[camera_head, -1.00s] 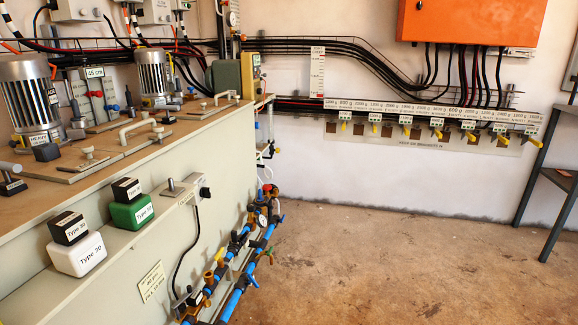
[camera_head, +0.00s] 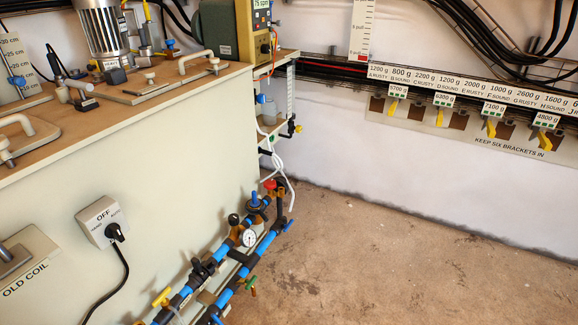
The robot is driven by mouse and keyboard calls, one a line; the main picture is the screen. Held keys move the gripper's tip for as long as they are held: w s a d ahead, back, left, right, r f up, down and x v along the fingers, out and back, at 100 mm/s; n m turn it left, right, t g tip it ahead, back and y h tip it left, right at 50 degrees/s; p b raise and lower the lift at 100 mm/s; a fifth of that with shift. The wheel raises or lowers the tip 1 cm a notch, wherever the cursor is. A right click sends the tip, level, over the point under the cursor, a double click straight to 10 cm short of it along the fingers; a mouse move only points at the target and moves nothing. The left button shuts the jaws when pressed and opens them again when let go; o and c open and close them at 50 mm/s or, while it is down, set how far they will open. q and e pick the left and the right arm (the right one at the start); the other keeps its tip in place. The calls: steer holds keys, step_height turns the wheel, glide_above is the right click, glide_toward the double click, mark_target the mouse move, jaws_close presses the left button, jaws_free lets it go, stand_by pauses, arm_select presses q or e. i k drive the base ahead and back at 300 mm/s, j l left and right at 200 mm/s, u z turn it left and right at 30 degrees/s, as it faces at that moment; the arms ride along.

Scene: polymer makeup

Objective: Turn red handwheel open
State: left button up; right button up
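A small red handwheel (camera_head: 269,184) sits at the upper end of the blue pipework (camera_head: 213,267), low beside the end of the long beige cabinet. It looks small here, and how far it is turned cannot be told. A blue-topped valve (camera_head: 255,199) stands just left of and below it. A round white gauge (camera_head: 249,237) is on the pipe below these. White hoses (camera_head: 277,160) hang close above the handwheel. Neither of my grippers shows in the head view.
The beige cabinet (camera_head: 150,170) fills the left side, with a switch box marked OFF (camera_head: 103,222) and its black cable on its face. Yellow (camera_head: 161,297) and green (camera_head: 251,284) valve handles stick out of the pipes. The brown floor (camera_head: 400,265) to the right is clear.

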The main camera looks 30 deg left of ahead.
mark_target(269, 184)
steer(key=i+l+u, duration=0.1)
steer(key=i+u, duration=0.35)
steer(key=i+l+u, duration=0.45)
steer(key=i+j, duration=0.1)
steer(key=i, duration=0.05)
